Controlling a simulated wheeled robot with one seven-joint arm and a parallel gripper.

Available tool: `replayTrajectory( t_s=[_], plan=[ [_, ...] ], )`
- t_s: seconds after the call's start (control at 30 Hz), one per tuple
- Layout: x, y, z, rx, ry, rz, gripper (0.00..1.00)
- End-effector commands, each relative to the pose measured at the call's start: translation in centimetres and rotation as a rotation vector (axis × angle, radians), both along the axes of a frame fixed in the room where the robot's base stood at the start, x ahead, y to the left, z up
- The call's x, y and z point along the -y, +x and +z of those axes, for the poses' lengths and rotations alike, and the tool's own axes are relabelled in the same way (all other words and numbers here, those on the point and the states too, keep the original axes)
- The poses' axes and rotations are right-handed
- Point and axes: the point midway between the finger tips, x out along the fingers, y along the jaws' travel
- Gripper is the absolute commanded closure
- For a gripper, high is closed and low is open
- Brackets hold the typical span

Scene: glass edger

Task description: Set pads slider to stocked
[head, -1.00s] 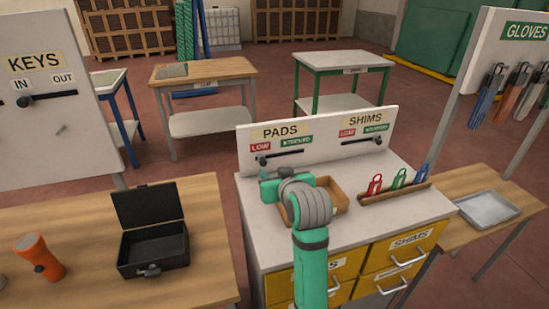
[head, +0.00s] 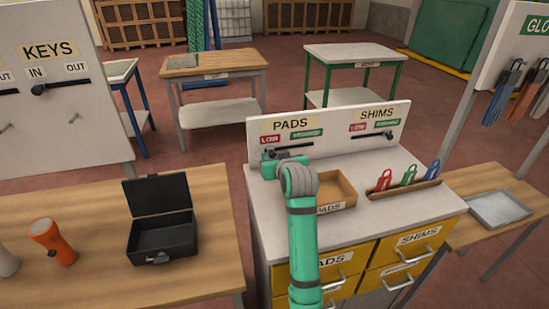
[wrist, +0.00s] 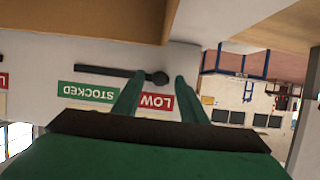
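The white panel on the cabinet carries a PADS sign (head: 290,124), with a red LOW label (head: 270,138) and a green STOCKED label (head: 307,133) below it. The wrist view shows this panel upside down. There the dark PADS slider track (wrist: 100,71) ends at a round knob (wrist: 160,78) beside the LOW label (wrist: 155,101), away from the STOCKED label (wrist: 88,93). My gripper (wrist: 162,75) is open, with a green fingertip on each side of the knob; I cannot tell whether they touch it. In the head view my green gripper (head: 272,158) largely hides the knob.
The SHIMS slider (head: 388,135) is on the same panel to the right. A wooden tray (head: 338,206) and a rack of red, green and blue tags (head: 405,188) stand on the cabinet top. A black open box (head: 162,238) and an orange flashlight (head: 50,240) are on the left table.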

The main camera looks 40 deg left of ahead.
Motion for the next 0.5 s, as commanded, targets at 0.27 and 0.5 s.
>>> replayTrajectory(
  t_s=[0.27,0.5],
  plan=[
    [0.01,-0.01,0.01,0.0,0.0,0.0,0.93],
    [0.35,0.36,0.0,-0.001,0.0,-0.001,1.0]
  ],
)
